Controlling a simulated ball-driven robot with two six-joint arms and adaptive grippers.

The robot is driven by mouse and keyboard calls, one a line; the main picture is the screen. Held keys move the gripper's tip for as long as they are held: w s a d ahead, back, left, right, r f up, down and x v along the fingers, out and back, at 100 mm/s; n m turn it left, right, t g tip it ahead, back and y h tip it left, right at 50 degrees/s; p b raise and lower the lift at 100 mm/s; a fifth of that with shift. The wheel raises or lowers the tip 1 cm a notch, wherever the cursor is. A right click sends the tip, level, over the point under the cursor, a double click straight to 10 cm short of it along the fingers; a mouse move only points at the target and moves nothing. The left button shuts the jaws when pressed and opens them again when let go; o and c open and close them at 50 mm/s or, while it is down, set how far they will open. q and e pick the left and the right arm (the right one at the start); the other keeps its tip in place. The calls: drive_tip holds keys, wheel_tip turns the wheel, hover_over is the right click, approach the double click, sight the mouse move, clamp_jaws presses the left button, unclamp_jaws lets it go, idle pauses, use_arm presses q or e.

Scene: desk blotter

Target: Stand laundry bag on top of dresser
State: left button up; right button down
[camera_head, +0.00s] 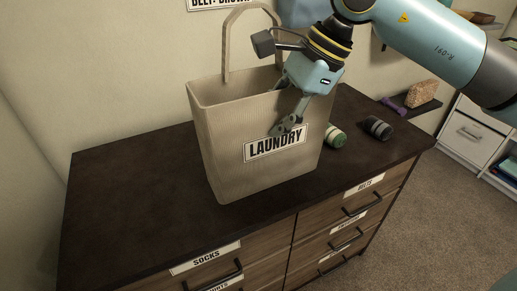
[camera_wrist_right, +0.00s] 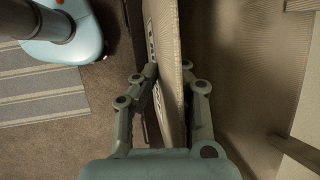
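The tan laundry bag (camera_head: 235,140), with a "LAUNDRY" label and a tall loop handle, is upright on the dark top of the dresser (camera_head: 120,210). Its base looks to rest on the top, close to the front edge. My right gripper (camera_head: 288,124) straddles the bag's front wall near the label, one finger outside and the other hidden inside. In the right wrist view the fingers (camera_wrist_right: 170,68) close on both sides of the bag's wall (camera_wrist_right: 163,35). My left gripper is not in view.
A green-and-white roll (camera_head: 335,135) and a dark roll (camera_head: 377,128) lie on the dresser right of the bag. The dresser's left part is clear.

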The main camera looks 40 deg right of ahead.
sight(259, 145)
drive_tip(key=w, duration=0.1)
drive_tip(key=w+a+f, duration=0.1)
drive_tip(key=w+f, duration=0.1)
drive_tip(key=shift+w+a, duration=0.1)
drive_tip(key=shift+a, duration=0.25)
wheel_tip(259, 145, down, 3)
drive_tip(key=shift+f+p, duration=0.2)
drive_tip(key=shift+p, duration=0.3)
drive_tip(key=shift+f, duration=0.4)
drive_tip(key=shift+f, duration=0.1)
drive_tip(key=c, duration=1.5)
unclamp_jaws()
